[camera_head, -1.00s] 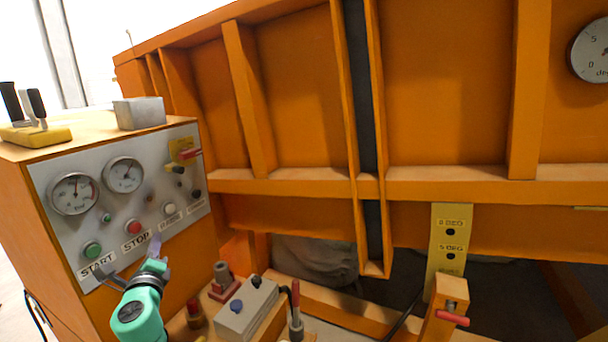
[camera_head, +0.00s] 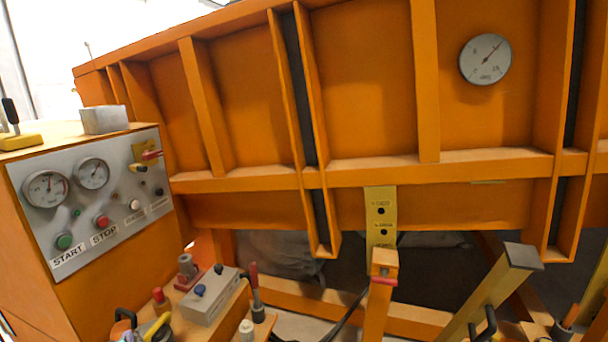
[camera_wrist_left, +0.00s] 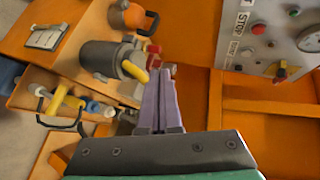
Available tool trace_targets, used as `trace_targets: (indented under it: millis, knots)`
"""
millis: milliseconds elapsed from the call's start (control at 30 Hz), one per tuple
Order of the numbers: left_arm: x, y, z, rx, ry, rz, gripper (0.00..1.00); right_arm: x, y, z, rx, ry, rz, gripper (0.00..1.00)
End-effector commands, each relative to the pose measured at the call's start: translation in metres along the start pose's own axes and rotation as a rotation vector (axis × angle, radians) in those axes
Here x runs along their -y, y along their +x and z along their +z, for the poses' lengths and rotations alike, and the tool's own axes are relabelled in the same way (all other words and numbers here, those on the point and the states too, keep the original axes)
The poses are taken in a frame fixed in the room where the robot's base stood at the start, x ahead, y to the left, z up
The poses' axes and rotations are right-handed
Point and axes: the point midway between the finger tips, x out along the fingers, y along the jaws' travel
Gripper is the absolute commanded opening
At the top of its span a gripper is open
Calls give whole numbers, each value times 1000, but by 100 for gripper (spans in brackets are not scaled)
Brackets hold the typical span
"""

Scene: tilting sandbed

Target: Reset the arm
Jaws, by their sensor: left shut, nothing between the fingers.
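My left gripper (camera_wrist_left: 160,105) shows in the left wrist view as two purple fingers lying together, shut and empty. It is over the bench beside the control cabinet, with the fingers seen against a grey pot with a yellow handle (camera_wrist_left: 105,58); I cannot tell the gap between them. My left gripper and arm do not show clearly in the head view. The control panel (camera_head: 82,224) stands at the left with a green START button (camera_head: 64,241) and a red STOP button (camera_head: 101,221). My right gripper is out of view.
The orange sandbed (camera_head: 370,110) spans the back, with a dial (camera_head: 485,59) on its side. A grey switch box (camera_head: 208,297), a red-handled lever (camera_head: 255,285) and a post with a red pin (camera_head: 380,300) stand below. Several handled objects crowd the bench.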

Motion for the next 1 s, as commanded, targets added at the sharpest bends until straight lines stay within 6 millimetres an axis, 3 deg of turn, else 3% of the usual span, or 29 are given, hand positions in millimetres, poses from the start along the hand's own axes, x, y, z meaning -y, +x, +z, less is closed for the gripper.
trace_targets:
  millis: [100, 300, 500, 667, 1000]
  knots:
    - [-46, -19, 1, 17, -181, 165, 0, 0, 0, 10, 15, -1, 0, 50]
    - [-116, -63, -1, 78, -454, 448, 0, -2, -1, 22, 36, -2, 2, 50]
    - [-168, -116, -7, 162, -670, 708, 0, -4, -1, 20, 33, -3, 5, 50]
    - [-197, -159, -13, 237, -805, 894, 0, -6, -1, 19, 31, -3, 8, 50]
    - [-293, -101, -12, 274, -764, 908, 0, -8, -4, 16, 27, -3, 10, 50]
